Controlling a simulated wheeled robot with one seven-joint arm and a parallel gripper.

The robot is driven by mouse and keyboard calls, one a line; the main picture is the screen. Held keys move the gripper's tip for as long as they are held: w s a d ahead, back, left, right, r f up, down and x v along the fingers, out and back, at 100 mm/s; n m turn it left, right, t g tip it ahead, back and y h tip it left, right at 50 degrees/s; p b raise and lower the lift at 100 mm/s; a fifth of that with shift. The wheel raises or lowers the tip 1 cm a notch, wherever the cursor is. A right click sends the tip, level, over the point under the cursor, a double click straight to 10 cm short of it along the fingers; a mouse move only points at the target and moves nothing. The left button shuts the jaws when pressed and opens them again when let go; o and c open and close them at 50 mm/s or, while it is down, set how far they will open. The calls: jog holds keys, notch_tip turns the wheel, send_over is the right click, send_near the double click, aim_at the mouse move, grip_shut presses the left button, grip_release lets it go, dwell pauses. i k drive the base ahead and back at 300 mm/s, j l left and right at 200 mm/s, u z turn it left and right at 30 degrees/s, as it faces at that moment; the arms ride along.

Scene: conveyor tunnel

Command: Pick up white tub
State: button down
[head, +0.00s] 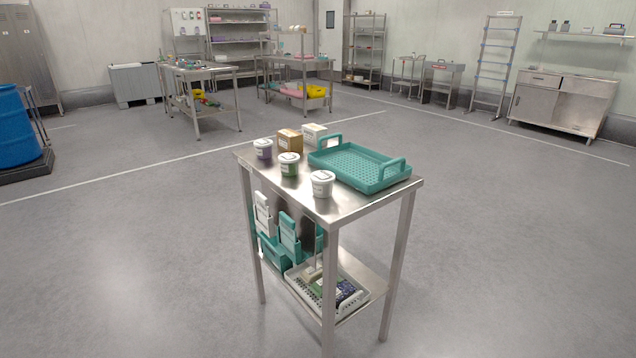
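The white tub (322,185) stands upright near the front corner of the steel table's top (345,202). It is a small round tub with a white lid, and its body looks white or pale grey all over. Two similar lidded tubs stand to its left and farther back: one with green (289,166) and one with purple (263,150). The white tub stands apart from them, with nothing in front of it. My gripper is not in view.
A teal perforated tray (362,162) with raised handles lies behind and right of the white tub. A brown box (289,140) and a white box (314,134) stand at the back. Floor around the table is clear.

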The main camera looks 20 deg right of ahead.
aim_at(323, 181)
jog(key=i+l+u, duration=0.35)
jog(key=i, duration=0.25)
jog(key=i+l+u, duration=0.35)
jog(key=i+l, duration=0.15)
jog(key=i, duration=0.1)
